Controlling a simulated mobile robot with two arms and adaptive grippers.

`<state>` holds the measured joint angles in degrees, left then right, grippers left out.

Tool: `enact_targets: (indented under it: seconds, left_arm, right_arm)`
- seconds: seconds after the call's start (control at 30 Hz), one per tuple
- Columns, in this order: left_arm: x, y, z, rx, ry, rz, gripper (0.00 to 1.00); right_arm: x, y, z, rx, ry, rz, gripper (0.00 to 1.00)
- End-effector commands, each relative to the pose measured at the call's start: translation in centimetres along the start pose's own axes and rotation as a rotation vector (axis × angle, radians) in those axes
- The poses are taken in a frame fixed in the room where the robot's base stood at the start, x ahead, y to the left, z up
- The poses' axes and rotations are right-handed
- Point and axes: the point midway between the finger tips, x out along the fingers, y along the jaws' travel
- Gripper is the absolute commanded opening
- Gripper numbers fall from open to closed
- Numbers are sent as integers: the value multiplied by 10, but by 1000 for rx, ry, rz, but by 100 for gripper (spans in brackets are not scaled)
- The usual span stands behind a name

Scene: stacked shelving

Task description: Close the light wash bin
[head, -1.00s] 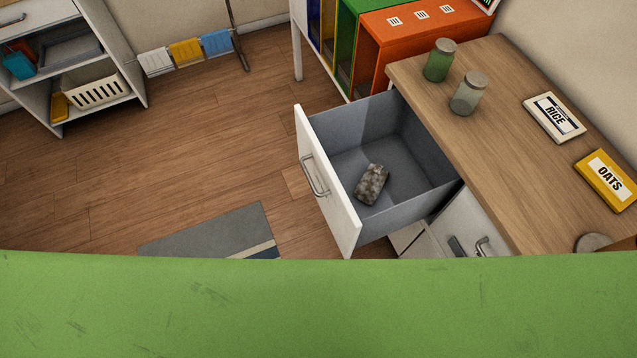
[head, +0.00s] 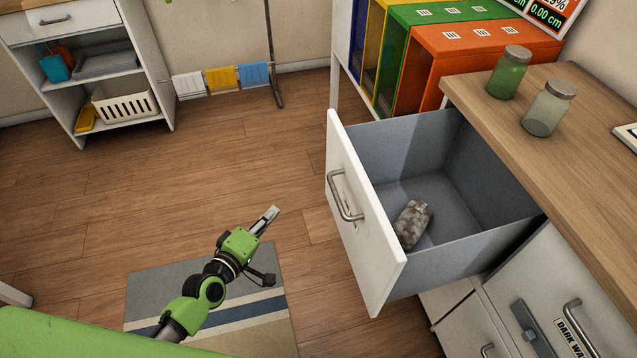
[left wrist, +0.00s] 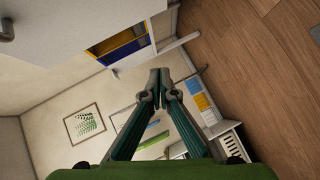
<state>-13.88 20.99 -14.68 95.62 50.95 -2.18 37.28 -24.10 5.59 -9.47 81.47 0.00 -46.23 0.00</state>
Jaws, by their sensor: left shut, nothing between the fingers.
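An open drawer-like bin (head: 367,212) with a white front, grey inside and a metal handle (head: 345,196) sticks out from the counter. No label shows on its front, so I cannot read whether it is the light wash bin. A speckled grey-brown block (head: 412,224) lies inside it. My left gripper (head: 267,217) is shut and empty, over the floor left of the bin front and apart from it. In the left wrist view the fingertips (left wrist: 159,76) meet. My right gripper is not in view.
A bin front labelled "DARK WA…" (head: 570,335) is below right. Two jars, green (head: 509,73) and clear (head: 549,108), stand on the wooden counter (head: 590,135). Coloured cubbies (head: 480,55) stand behind. A striped mat (head: 262,305) lies beneath my left arm; the floor left of the bin is clear.

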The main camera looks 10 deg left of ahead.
Motion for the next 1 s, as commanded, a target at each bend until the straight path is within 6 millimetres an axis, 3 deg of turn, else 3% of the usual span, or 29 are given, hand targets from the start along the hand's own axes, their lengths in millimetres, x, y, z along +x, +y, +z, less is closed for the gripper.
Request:
enact_targets:
  seconds: [0.03, 0.2, 0.3, 0.53, 0.93, 1.0]
  left_arm:
    - [6, 12, 2, -65, 0, 71, 0]
    - [1, 71, 0, -241, -20, 225, 0]
    - [-2, 89, -1, -290, -30, 264, 0]
    - [16, 103, -4, -306, -30, 279, 0]
    - [97, 124, -3, -302, -33, 275, 0]
    - [102, 130, 7, -305, -34, 274, 0]
  right_arm:
    - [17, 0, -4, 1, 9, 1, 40]
    - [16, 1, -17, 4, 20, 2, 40]
    - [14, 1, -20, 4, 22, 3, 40]
    - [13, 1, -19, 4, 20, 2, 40]
    - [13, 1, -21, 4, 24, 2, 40]
    - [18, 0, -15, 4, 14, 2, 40]
